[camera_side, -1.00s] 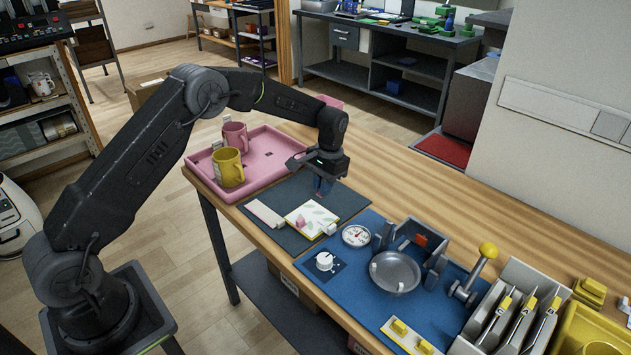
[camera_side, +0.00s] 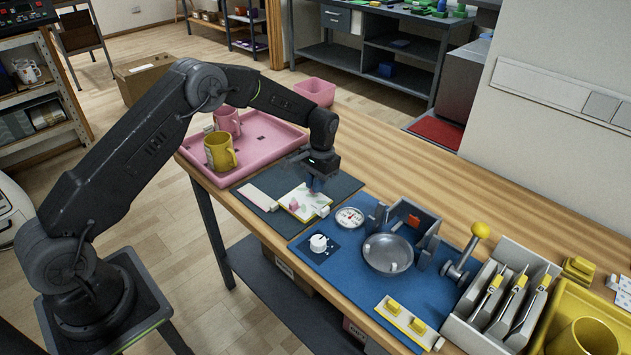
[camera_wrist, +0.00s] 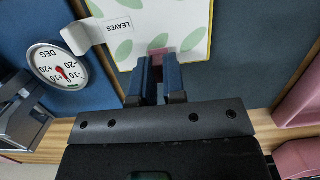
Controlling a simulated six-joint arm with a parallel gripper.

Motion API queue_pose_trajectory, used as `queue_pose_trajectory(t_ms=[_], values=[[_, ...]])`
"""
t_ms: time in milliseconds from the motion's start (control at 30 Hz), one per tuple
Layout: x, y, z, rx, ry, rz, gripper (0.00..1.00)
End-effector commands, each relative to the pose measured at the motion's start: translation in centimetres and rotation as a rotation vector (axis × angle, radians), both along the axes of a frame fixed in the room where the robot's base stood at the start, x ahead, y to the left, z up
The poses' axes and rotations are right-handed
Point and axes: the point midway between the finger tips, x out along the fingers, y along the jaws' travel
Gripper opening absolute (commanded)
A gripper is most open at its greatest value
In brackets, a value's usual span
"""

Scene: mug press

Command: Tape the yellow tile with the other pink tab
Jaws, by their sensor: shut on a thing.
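The yellow tile (camera_side: 309,196) lies on the dark mat. It has a pale face with green leaf shapes and a yellow edge, which also shows in the wrist view (camera_wrist: 190,18). A pink tab (camera_side: 294,205) sits at its near left side. My gripper (camera_side: 316,188) is low at the tile's far edge. In the wrist view its blue fingers (camera_wrist: 160,75) are shut on another pink tab (camera_wrist: 158,51), whose end shows between them over the tile's edge. The fingers hide most of this tab, and I cannot tell whether it touches the tile.
A white tag reading LEAVES (camera_wrist: 120,27) is at the tile's side. A pale strip (camera_side: 257,196) lies left of the tile. A round dial (camera_side: 349,217) and a press with a grey dish (camera_side: 388,254) stand to the right. A pink tray (camera_side: 268,140) with mugs is behind.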

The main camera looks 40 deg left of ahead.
Motion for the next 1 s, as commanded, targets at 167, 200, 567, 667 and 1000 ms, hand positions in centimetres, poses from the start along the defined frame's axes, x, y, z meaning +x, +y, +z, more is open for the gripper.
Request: queue_pose_trajectory(t_ms=[167,200,567,667,1000], values=[[-0.01,0.0,0.01,0.0,0.0,0.0,0.0],[-0.01,0.0,0.01,0.0,0.0,0.0,0.0],[-0.01,0.0,-0.21,0.0,0.001,0.0,0.0],[-0.01,0.0,-0.33,0.0,0.001,0.0,0.0],[-0.02,0.0,-0.74,0.0,0.001,0.0,0.0]])
